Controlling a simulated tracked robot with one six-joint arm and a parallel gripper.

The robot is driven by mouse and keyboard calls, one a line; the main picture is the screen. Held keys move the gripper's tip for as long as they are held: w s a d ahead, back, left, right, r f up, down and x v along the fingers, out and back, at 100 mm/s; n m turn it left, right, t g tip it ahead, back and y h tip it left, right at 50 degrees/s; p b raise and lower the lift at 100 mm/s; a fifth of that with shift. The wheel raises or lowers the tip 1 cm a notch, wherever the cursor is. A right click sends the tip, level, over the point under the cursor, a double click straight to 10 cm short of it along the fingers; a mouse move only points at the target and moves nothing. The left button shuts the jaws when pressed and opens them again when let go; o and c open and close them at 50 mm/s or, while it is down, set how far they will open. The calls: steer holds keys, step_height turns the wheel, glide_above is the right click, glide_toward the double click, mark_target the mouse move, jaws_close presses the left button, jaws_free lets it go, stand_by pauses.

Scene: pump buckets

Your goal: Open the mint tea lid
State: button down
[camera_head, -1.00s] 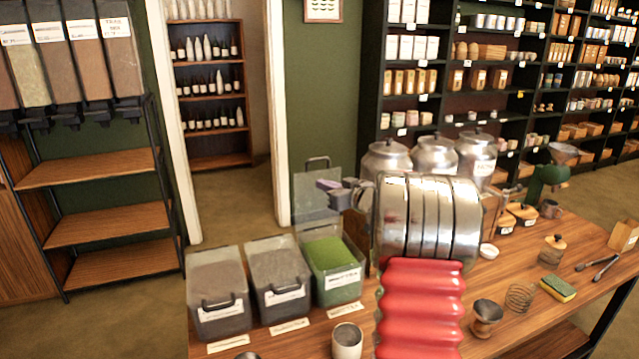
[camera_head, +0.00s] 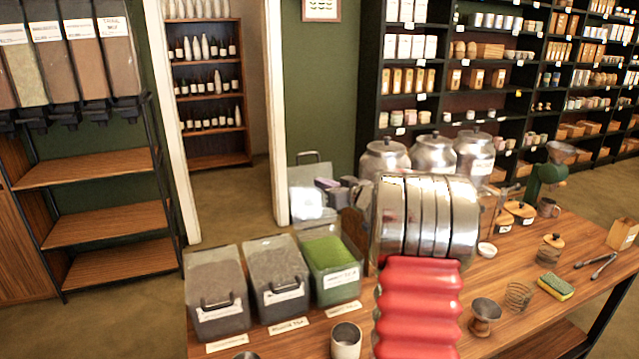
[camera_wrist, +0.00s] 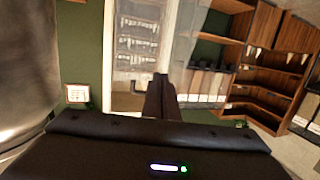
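The mint tea bin (camera_head: 338,291) is the clear bin of green leaf at the right of a row of three in the head view. Its clear lid (camera_head: 308,204) stands raised behind the bin, handle at the top, with a bright glare on it. My gripper (camera_head: 328,184) is at the right side of the raised lid, above the bin's back right corner. It is partly hidden behind my arm. In the wrist view my gripper's dark fingers (camera_wrist: 161,82) look close together, with nothing clearly between them. Whether they touch the lid I cannot tell.
Two other lidded bins (camera_head: 216,292) (camera_head: 277,279) stand to the left. A cup (camera_head: 346,341) stands in front. Metal canisters (camera_head: 386,157) stand behind my arm. A sponge (camera_head: 556,286) and tongs (camera_head: 597,265) lie on the right of the wooden counter (camera_head: 545,325).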

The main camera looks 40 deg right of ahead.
steer(key=s+a, duration=0.2)
steer(key=s, duration=0.5)
steer(key=shift+s+a, duration=0.1)
steer(key=shift+s, duration=0.05)
stand_by(0.5)
